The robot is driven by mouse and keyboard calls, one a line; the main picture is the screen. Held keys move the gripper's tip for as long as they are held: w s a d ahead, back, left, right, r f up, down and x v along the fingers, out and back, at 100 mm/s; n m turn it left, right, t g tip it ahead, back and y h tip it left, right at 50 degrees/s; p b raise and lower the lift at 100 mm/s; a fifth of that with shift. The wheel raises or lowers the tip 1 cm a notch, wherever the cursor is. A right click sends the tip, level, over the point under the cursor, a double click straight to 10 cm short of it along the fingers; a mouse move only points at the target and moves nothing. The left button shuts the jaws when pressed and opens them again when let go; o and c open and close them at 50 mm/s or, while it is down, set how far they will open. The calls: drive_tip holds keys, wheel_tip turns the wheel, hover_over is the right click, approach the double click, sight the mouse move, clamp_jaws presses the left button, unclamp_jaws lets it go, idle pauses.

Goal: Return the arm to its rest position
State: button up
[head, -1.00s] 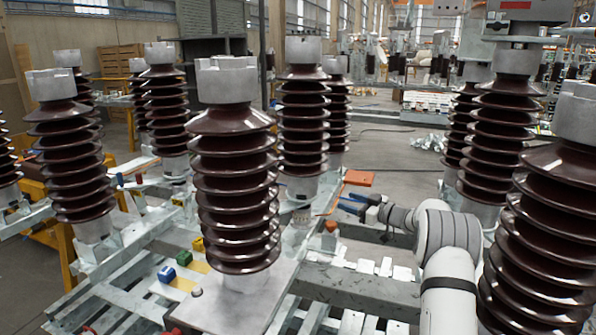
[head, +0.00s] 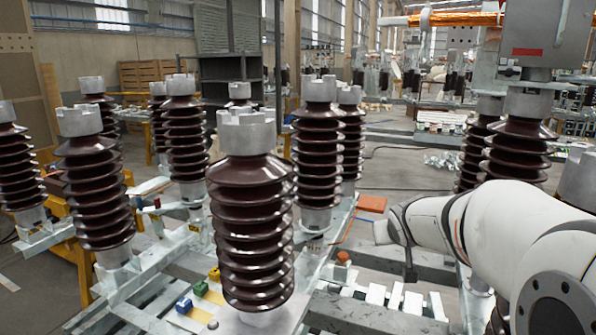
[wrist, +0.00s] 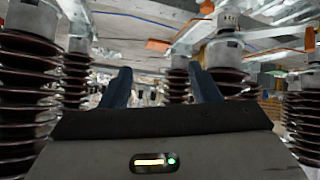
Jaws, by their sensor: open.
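My gripper (wrist: 163,78) shows in the wrist view, with its two blue fingers spread apart and nothing between them. In the head view my arm (head: 500,225) enters from the lower right and reaches toward the middle. Its fingers cannot be made out there. Brown ribbed insulators stand around the arm; the nearest one (head: 250,225) is left of it, with a clear gap in the picture. In the wrist view, insulators show on both sides, one at the right (wrist: 222,55) and one at the left (wrist: 75,75).
Grey steel beams (head: 370,312) lie below the arm. An orange block (head: 371,204) and small blue (head: 184,305) and yellow (head: 214,274) blocks sit among the frames. Another insulator (head: 517,140) stands behind the arm at the right. Open floor (head: 405,172) shows farther back.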

drive_tip(key=s+a+f+g+p, duration=0.1)
drive_tip(key=s+a+g, duration=0.1)
drive_tip(key=s, duration=0.7)
drive_tip(key=s+a+f+g+y+p, duration=0.1)
drive_tip(key=s+a+f+g, duration=0.1)
drive_tip(key=s, duration=0.7)
drive_tip(key=s+a+f+g+y, duration=0.1)
drive_tip(key=s+a+f+g, duration=0.1)
drive_tip(key=s, duration=0.8)
drive_tip(key=shift+a+f+g+p, duration=0.15)
drive_tip(key=shift+a+g+p, duration=0.25)
drive_tip(key=shift+a+g, duration=0.3)
drive_tip(key=shift+c, duration=0.4)
